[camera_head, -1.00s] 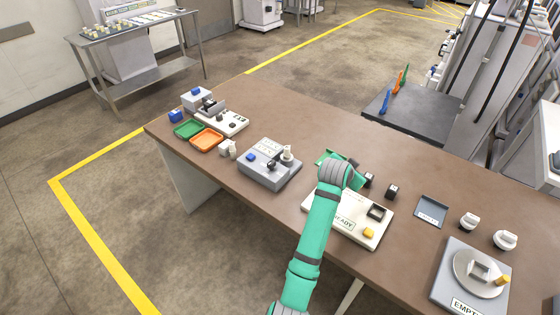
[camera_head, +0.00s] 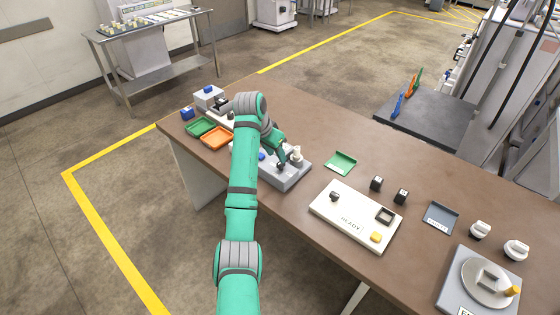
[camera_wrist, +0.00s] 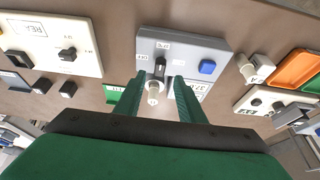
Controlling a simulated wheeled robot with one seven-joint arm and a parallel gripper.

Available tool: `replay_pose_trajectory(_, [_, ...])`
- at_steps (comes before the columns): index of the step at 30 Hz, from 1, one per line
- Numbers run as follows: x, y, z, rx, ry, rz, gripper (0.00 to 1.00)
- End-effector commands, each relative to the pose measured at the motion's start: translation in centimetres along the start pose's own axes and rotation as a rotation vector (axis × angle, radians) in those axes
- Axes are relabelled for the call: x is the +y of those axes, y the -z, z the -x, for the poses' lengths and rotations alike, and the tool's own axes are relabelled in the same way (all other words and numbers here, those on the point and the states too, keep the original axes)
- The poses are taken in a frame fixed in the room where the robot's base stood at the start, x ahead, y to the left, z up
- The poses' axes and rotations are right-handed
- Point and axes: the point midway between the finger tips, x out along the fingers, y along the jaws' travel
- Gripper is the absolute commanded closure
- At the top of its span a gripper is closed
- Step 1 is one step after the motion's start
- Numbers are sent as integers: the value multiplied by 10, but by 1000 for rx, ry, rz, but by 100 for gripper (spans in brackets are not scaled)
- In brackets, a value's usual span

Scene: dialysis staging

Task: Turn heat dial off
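A grey box (camera_head: 292,181) stands on the brown table, and it also shows in the wrist view (camera_wrist: 222,52). On it are a black dial (camera_wrist: 160,67) with small labels around it, a blue button (camera_wrist: 207,66) and a pale upright post (camera_wrist: 153,94). The labels are too small to read surely. My gripper (camera_wrist: 158,80) is open above this box, its green fingers on either side of the dial and post. It looks empty, and I cannot tell whether it touches the dial. In the head view my arm hides part of the box.
A cream panel marked READY (camera_head: 347,222) with its own black knob stands to the right. A green tray (camera_head: 341,163) lies behind the grey box. Green and orange trays (camera_head: 216,138) lie left. A grey scale-like unit (camera_head: 455,282) stands at the far right.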

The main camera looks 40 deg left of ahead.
Motion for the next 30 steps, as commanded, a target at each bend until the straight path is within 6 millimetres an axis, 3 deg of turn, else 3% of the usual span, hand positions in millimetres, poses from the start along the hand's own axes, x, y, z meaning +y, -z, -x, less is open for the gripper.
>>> replay_pose_trajectory(3, [1,-1,-22,-3,-2,0,64])
replay_pose_trajectory(9, [0,0,-46,-1,0,-1,64])
replay_pose_trajectory(22, [1,0,-57,0,1,-1,64])
replay_pose_trajectory(23, [1,0,-57,0,1,-1,66])
replay_pose_trajectory(27, [1,0,-56,0,0,-1,100])
replay_pose_trajectory(30, [1,0,-56,0,0,-1,100])
